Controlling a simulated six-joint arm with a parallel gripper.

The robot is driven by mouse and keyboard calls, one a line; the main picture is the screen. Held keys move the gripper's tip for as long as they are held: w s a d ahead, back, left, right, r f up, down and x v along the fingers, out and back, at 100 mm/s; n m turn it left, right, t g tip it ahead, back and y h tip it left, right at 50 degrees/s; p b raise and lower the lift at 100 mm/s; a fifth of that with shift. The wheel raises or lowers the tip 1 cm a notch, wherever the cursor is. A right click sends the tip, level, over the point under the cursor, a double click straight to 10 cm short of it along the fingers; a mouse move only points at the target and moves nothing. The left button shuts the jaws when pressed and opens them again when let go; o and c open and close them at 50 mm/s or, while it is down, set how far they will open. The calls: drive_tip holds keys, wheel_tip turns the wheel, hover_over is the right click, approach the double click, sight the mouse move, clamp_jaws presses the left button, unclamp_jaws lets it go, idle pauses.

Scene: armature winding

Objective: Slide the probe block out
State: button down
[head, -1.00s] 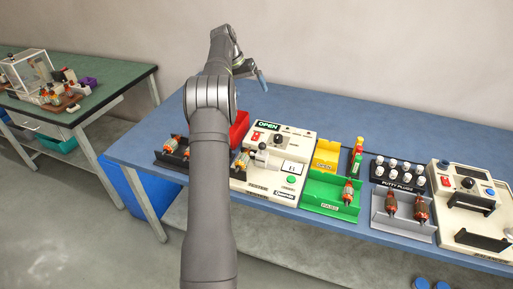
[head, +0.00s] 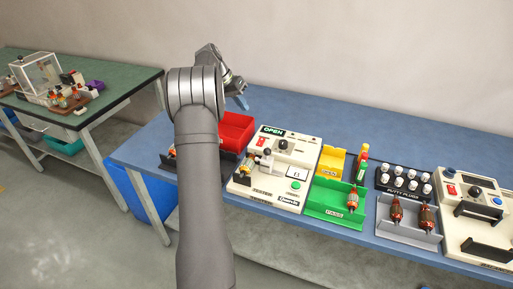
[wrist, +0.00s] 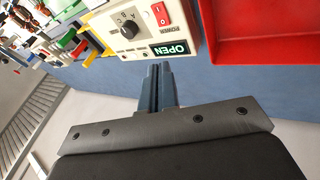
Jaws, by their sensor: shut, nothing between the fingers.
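The cream tester (head: 281,193) stands on the blue bench, with an OPEN display, a red power switch and a dark knob. A small pale block with a knob, seemingly the probe block (head: 266,157), sits at the tester's left side beside a copper-wound armature (head: 247,163). Its exact fit against the armature is too small to tell. My gripper (head: 242,103) is behind the tester, above the back of the bench. Its fingers (wrist: 160,68) are together and empty, just off the tester's OPEN edge.
A red bin (head: 236,130) stands left of the tester, close to my gripper. Green (head: 331,211) and yellow (head: 330,164) bins, a grey tray (head: 409,238) with armatures and a putty plugs rack (head: 404,181) stand right. The back of the bench is clear.

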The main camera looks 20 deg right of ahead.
drive_tip(key=s+a+f+m+h, duration=0.2)
drive_tip(key=s+a+f, duration=0.1)
drive_tip(key=s+a, duration=0.5)
drive_tip(key=shift+a, duration=0.35)
approach(267, 159)
drive_tip(key=w+d+f, duration=0.2)
drive_tip(key=f, duration=0.1)
drive_tip(key=shift+w+d+f, duration=0.2)
drive_tip(key=shift+d, duration=0.1)
drive_tip(key=shift+s+d+r, duration=0.1)
drive_tip(key=shift+s+d, duration=0.15)
drive_tip(key=shift+s, duration=0.05)
